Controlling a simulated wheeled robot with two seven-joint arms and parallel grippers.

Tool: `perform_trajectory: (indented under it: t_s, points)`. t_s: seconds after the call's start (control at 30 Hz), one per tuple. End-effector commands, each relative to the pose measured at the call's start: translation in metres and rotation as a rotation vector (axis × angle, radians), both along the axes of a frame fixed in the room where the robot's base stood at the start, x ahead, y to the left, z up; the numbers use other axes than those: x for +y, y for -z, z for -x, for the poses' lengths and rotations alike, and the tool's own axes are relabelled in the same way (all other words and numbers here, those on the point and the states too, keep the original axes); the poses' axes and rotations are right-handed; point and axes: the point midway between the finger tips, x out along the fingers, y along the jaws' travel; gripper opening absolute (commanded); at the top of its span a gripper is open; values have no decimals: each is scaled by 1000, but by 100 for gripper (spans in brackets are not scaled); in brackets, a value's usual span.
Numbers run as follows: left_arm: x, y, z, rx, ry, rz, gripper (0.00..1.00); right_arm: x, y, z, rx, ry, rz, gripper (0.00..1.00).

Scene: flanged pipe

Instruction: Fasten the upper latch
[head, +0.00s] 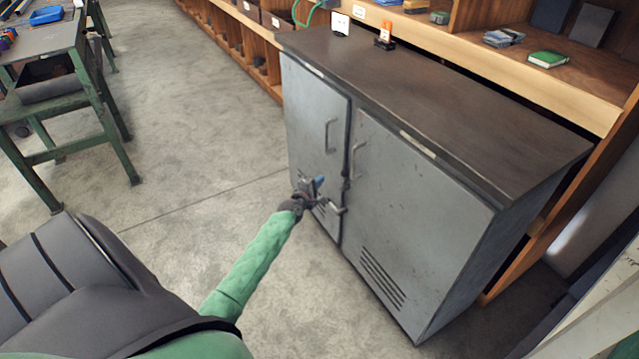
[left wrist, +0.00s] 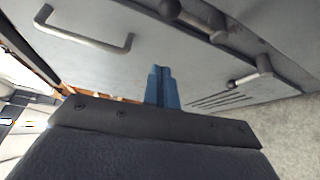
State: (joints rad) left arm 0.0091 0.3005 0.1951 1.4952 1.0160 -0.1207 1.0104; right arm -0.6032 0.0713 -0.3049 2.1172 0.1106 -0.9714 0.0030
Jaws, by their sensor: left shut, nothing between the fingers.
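The grey metal cabinet has a left door (head: 312,110) and a right door (head: 415,190), both looking closed. The upper latch (head: 346,184) is a small dark fitting at the seam between the doors; it also shows at the top edge of the left wrist view (left wrist: 195,14), partly cut off. A lower latch (head: 338,209) sits below it, its lever reaching over the left door; it shows right of the fingers in the left wrist view (left wrist: 252,76). My left gripper (head: 319,182) has its blue fingers shut and empty, in front of the left door, beside the latches. My right gripper is out of view.
Bar handles stand out on the left door (head: 328,135) and right door (head: 355,159), above the latches. Wooden shelving (head: 490,70) runs behind the cabinet. A green-framed workbench (head: 85,95) stands at far left. The concrete floor (head: 190,130) between is clear.

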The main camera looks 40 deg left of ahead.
Motion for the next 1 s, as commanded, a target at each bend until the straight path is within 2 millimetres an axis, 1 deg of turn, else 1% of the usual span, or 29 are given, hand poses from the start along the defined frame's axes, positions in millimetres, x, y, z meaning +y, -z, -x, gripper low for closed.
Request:
perform_trajectory:
  t_s: [0.03,0.3,0.47,0.5,0.53,0.6,0.7,0.9,1.0]
  points:
    - [2,0,-9,-1,0,-1,0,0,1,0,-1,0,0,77]
    - [8,4,-50,-1,-1,-2,0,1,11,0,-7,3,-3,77]
    - [11,7,-72,-1,0,-2,0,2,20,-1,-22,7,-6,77]
    - [7,5,-72,1,0,1,0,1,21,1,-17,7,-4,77]
    - [4,4,-70,1,0,2,0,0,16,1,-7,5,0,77]
    - [-2,3,-69,1,0,1,0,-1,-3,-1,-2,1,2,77]
    - [-10,1,-68,0,0,0,0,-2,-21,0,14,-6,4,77]
    - [-22,-1,-65,0,0,0,0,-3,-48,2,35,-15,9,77]
    - [-25,-1,-64,0,-1,-1,0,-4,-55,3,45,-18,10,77]
